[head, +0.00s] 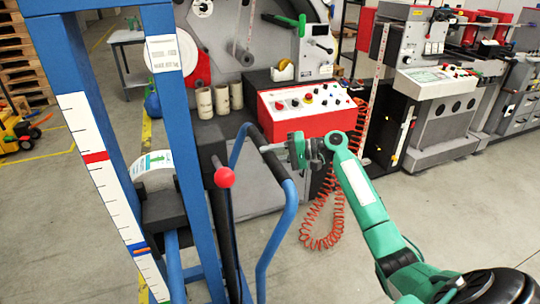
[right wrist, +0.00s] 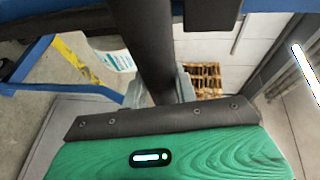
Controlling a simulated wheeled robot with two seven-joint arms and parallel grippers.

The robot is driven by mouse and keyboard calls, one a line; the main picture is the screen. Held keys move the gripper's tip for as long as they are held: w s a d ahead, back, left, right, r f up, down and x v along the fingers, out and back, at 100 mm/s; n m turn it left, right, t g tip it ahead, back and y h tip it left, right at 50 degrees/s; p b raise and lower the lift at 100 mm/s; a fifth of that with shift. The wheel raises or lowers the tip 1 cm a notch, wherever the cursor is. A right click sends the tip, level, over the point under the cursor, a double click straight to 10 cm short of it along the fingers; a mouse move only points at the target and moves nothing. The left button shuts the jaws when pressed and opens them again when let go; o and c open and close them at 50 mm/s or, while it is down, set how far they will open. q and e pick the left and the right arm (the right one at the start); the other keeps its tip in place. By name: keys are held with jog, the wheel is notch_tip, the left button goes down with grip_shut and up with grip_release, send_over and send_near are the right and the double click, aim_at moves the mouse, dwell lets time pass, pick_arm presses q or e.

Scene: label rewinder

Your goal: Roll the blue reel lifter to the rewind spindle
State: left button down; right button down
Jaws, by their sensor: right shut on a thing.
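The blue reel lifter (head: 178,80) stands upright close in front of me on the left, with a white scale strip marked red on its mast. A label roll (head: 153,165) shows between its posts, by a dark block. A blue tube handle (head: 287,215) with a black grip rises on its right, beside a lever with a red knob (head: 224,177). My right gripper (head: 270,147) is shut on the black grip; the right wrist view shows its fingers either side of the dark bar (right wrist: 152,50). My left gripper is out of view.
A red control console (head: 305,125) stands beyond the handle, with a coiled orange hose (head: 322,210) hanging near my arm. Several cardboard cores (head: 205,103) stand left of it. A press line fills the right back. Grey floor (head: 465,215) is clear at right.

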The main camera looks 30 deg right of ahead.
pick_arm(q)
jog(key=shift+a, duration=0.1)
pick_arm(e)
jog(key=shift+f, duration=0.2)
jog(key=c, duration=1.3)
grip_release()
jog(key=shift+o, duration=1)
jog(key=shift+d, duration=0.1)
jog(key=shift+r, duration=0.1)
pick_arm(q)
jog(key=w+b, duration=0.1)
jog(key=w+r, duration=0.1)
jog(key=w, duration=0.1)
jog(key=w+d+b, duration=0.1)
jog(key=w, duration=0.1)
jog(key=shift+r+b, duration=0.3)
pick_arm(e)
jog(key=v, duration=1.4)
jog(key=shift+w, duration=0.1)
